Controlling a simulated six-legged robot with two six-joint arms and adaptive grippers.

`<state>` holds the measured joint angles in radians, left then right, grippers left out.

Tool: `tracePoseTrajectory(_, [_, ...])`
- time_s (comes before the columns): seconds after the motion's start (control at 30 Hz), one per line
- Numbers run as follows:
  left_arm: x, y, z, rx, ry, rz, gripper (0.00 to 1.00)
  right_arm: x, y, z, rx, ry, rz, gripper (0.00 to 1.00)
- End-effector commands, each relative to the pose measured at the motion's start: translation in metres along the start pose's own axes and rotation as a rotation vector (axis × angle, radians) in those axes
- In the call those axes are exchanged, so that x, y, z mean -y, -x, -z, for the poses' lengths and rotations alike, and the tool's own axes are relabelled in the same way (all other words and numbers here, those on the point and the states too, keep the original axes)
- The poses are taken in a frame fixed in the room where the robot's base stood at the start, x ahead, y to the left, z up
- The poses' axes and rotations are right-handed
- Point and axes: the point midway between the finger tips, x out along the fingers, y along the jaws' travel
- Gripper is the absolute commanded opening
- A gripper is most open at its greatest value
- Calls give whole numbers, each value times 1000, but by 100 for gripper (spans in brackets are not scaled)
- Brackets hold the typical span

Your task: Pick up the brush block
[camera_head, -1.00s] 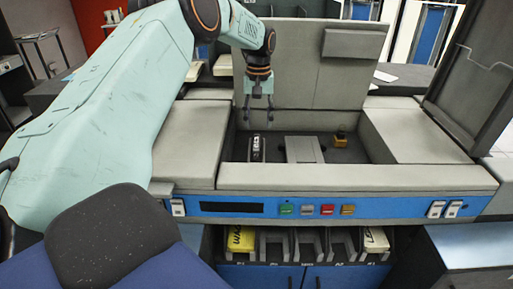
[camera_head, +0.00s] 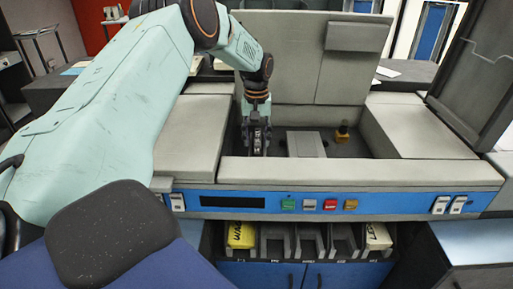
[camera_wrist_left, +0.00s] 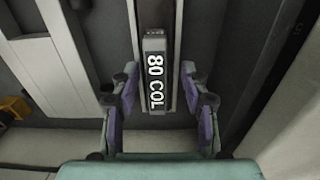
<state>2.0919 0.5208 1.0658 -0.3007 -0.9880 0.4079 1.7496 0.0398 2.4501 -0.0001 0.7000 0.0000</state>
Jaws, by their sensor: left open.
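The block marked "80 COL" (camera_wrist_left: 155,85), which I take to be the brush block, is dark with white lettering. It sits on a long rail in the open bay of the grey machine. My left gripper (camera_head: 257,150) reaches down into the bay over it. In the left wrist view the open fingers of my left gripper (camera_wrist_left: 160,98) stand on either side of the block, with gaps between them and it. In the head view the fingers largely hide the block. My right gripper is not in view.
The bay has a raised front wall (camera_head: 360,172) and a grey box (camera_head: 305,145) right of the gripper. A small yellow-orange part (camera_head: 342,133) stands further right. The raised lid (camera_head: 290,60) is behind. A dark chair back (camera_head: 110,230) is at front left.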

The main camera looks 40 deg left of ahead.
Motion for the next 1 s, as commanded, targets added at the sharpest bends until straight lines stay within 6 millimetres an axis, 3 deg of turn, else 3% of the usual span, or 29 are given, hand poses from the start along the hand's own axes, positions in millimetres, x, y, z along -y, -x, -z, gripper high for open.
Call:
tracePoseTrajectory(0.1, [-1,1,1,0,-1,0,44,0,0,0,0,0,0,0])
tracePoseTrajectory(0.6, [0,1,1,0,-1,1,1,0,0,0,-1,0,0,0])
tracePoseTrajectory(1.0, [0,1,1,-1,-1,0,0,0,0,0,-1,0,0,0])
